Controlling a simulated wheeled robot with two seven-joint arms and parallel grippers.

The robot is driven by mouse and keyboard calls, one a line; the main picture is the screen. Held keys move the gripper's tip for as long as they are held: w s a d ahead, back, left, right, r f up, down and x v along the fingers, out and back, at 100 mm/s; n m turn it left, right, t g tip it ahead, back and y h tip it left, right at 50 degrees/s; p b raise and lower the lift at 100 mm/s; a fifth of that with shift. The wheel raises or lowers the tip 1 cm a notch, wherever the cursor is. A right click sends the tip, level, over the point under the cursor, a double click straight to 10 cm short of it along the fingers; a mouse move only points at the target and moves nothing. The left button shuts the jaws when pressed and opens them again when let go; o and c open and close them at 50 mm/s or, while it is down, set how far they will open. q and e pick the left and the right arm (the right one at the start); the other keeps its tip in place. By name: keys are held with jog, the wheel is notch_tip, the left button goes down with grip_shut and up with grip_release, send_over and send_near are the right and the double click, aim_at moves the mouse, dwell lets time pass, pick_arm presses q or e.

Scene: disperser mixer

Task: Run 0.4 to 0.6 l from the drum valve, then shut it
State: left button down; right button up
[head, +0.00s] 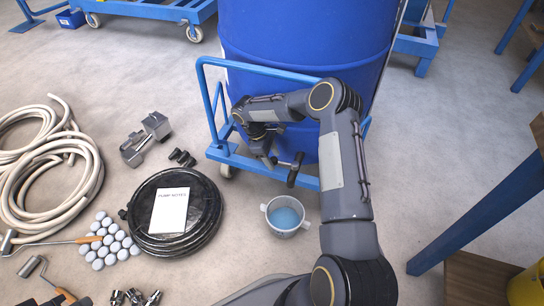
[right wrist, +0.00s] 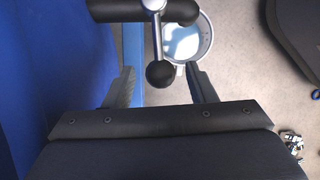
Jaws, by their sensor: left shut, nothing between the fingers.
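The blue drum (head: 300,45) lies at the top centre of the head view, and its side fills the left of the right wrist view (right wrist: 50,60). A black valve body (right wrist: 125,11) crosses the top of the wrist view, with a metal lever ending in a black ball knob (right wrist: 160,74). My right gripper (right wrist: 161,66) is open, one finger on each side of the knob, with visible gaps. In the head view it is low against the drum (head: 268,155). A white bucket (head: 286,228) with pale blue liquid stands beneath; it also shows in the wrist view (right wrist: 209,38). My left gripper is out of view.
The drum sits in a blue cart frame (head: 255,163). A blue bench leg (head: 470,220) stands right.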

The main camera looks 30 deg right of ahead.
jog(key=p+v, duration=0.3)
jog(key=v, duration=0.4)
jog(key=shift+r, duration=0.4)
jog(key=shift+w, duration=0.1)
